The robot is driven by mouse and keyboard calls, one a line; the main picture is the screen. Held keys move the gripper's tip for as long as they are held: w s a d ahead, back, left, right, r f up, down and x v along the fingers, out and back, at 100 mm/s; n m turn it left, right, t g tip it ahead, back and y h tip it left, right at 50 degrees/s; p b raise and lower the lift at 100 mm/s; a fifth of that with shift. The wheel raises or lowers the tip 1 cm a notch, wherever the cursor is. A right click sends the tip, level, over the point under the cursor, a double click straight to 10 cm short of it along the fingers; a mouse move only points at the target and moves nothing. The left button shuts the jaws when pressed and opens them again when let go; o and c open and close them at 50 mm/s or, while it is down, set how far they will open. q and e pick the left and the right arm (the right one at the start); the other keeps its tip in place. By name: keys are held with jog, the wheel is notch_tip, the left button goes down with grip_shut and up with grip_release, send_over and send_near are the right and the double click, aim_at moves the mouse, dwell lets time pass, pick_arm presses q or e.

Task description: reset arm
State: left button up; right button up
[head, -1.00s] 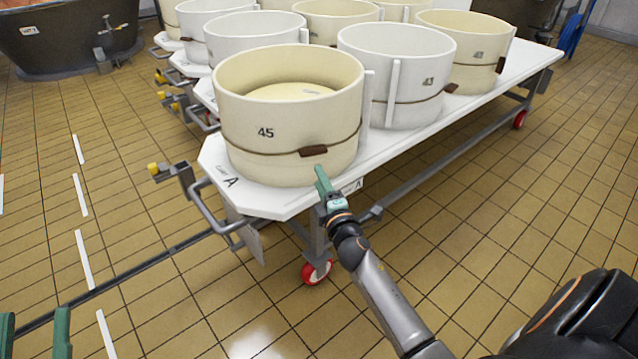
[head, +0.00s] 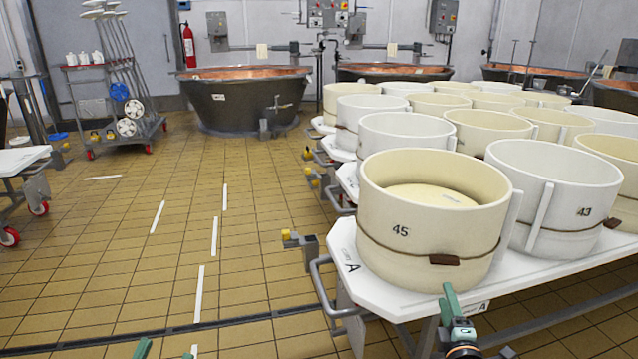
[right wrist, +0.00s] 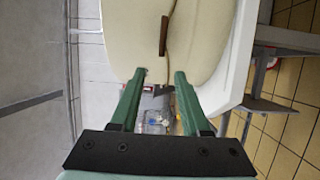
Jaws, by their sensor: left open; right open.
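My right gripper (head: 452,306) shows at the lower right of the head view, close in front of the cream mould marked 45 (head: 430,215), near the table edge. In the right wrist view its two green fingers (right wrist: 160,78) stand apart with nothing between them, pointing at the mould's wall (right wrist: 120,40) and its brown strap buckle (right wrist: 163,35). I cannot tell whether the fingertips touch the mould. My left gripper (head: 165,351) shows only as green fingertips at the bottom edge of the head view, apart and empty over the floor.
The white wheeled table (head: 385,296) carries several cream and white moulds, with a grey handle (head: 322,285) at its near corner. Copper vats (head: 245,100) line the back wall. A tool trolley (head: 100,100) stands at the back left.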

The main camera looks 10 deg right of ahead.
jog(key=s+a+r+m+t+y, duration=0.4)
jog(key=s+a+r+m+y, duration=0.3)
jog(key=s+a+r+y, duration=1)
pick_arm(q)
notch_tip(320, 180, down, 6)
jog(key=w+a+n+g+y+p, duration=0.2)
jog(key=n+g+y+p, duration=0.3)
jog(key=p, duration=1)
pick_arm(e)
notch_tip(320, 180, down, 6)
jog(key=s+a+m+g+h, duration=0.2)
jog(key=a+m+g+h, duration=0.15)
jog(key=g+h, duration=0.35)
pick_arm(q)
jog(key=s+a+f+n+g+y+p, duration=0.1)
jog(key=s+f+g+y+p, duration=0.1)
jog(key=s+f+g+p, duration=0.5)
jog(key=s+f+p, duration=0.1)
jog(key=s+p, duration=0.1)
jog(key=shift+f+p, duration=0.25)
jog(key=shift+p, duration=0.1)
pick_arm(e)
jog(key=s+d+f+m+g+h, duration=0.2)
jog(key=s+f+g+h, duration=0.1)
jog(key=s+f+g, duration=0.2)
jog(key=s+f, duration=0.2)
jog(key=s, duration=0.1)
jog(key=shift+s+f, duration=0.25)
jog(key=shift+f, duration=0.1)
